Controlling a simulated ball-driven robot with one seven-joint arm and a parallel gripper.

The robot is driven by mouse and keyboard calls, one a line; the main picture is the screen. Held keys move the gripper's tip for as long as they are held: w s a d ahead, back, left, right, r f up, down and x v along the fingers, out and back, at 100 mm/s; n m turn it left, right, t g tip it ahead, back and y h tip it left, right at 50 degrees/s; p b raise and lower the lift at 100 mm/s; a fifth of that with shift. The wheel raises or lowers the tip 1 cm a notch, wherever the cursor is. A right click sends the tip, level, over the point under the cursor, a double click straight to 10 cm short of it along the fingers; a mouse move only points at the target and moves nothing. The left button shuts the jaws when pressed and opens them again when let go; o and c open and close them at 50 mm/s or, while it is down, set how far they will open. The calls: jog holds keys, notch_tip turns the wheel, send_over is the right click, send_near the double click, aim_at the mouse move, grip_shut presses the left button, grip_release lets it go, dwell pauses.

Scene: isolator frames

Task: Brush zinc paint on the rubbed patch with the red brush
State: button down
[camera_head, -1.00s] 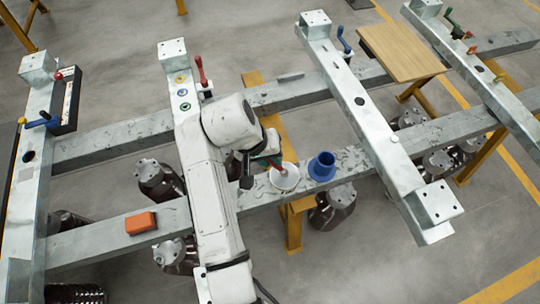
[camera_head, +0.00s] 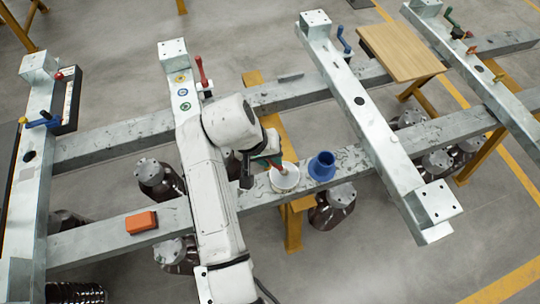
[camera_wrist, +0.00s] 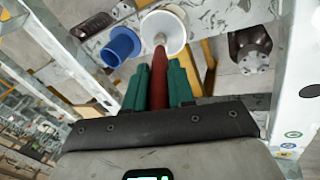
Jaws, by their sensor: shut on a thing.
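My gripper (camera_head: 270,157) is shut on the red brush (camera_wrist: 159,88), whose red shaft shows between the green fingers in the wrist view. The brush's far end reaches into the white pot (camera_head: 287,188), which stands on the near grey beam; the bristles cannot be made out. The pot also shows in the wrist view (camera_wrist: 174,42), beyond the fingertips. I cannot tell the rubbed patch for certain. A dark round spot (camera_head: 360,101) shows on the right-hand cross beam, and a similar one (camera_head: 29,156) on the left-hand beam.
A blue flanged cup (camera_head: 322,167) stands just right of the pot. An orange block (camera_head: 141,222) lies on the near beam at left. A red-handled clamp (camera_head: 202,72) rises from the middle cross beam. A wooden board (camera_head: 402,52) is at upper right. Gaps between beams open to the floor.

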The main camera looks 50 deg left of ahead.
notch_tip(320, 180, up, 7)
jog(key=p, duration=0.7)
jog(key=shift+f, duration=0.1)
dwell(0.8)
